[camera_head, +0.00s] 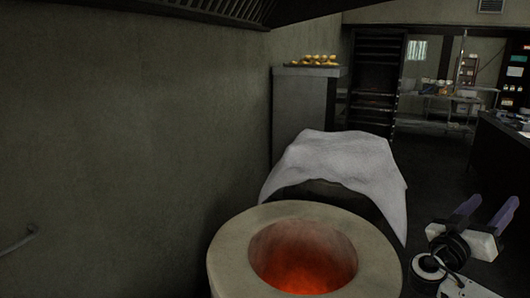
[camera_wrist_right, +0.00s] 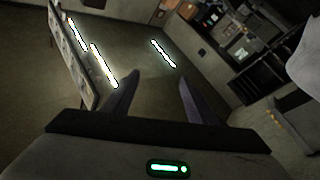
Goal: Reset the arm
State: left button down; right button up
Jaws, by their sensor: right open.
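My right gripper (camera_head: 487,212) is at the lower right of the head view, to the right of the barrel oven and apart from it. Its two purple-grey fingers are spread with nothing between them. The same open fingers show in the right wrist view (camera_wrist_right: 156,95), with the room behind them. The barrel oven (camera_head: 225,245) is a round, pale-rimmed drum with a glowing red-orange inside, at the bottom centre of the head view. My left gripper is in neither view.
A white cloth (camera_head: 345,158) is draped over something just behind the oven. A grey cabinet (camera_head: 303,105) with yellowish items on top stands against the wall. A dark counter (camera_head: 505,145) is at the right edge. Dark open floor (camera_head: 435,180) lies between the cloth and counter.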

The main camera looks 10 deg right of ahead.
jog(key=a+f+n+t+y, duration=0.2)
jog(key=f+n+y, duration=0.3)
jog(key=f, duration=0.5)
jog(key=a+f+n+t+y, duration=0.25)
jog(key=f+n, duration=0.35)
jog(key=f, duration=0.4)
jog(key=s+a+f+n+g+y, duration=0.1)
jog(key=s+a+f+n+y, duration=0.25)
jog(key=f, duration=0.35)
jog(key=s+a+f+n+y, duration=0.2)
jog(key=a+f+y, duration=0.15)
jog(key=f, duration=0.35)
jog(key=s+a+f+n+g+y, duration=0.1)
jog(key=s+a+f+n+y, duration=0.1)
jog(key=s+a+f+y, duration=0.25)
jog(key=s+a+f+n+g+y, duration=0.1)
jog(key=s+a+f+n+y, duration=0.15)
jog(key=s+a, duration=0.4)
jog(key=s+a+f+m, duration=0.1)
jog(key=a+m, duration=0.3)
jog(key=a, duration=0.6)
jog(key=s+a+f+m+t+y, duration=0.1)
jog(key=a+m, duration=0.4)
jog(key=a, duration=0.5)
jog(key=shift+a+f, duration=0.25)
jog(key=shift+a, duration=0.1)
jog(key=shift+y, duration=0.25)
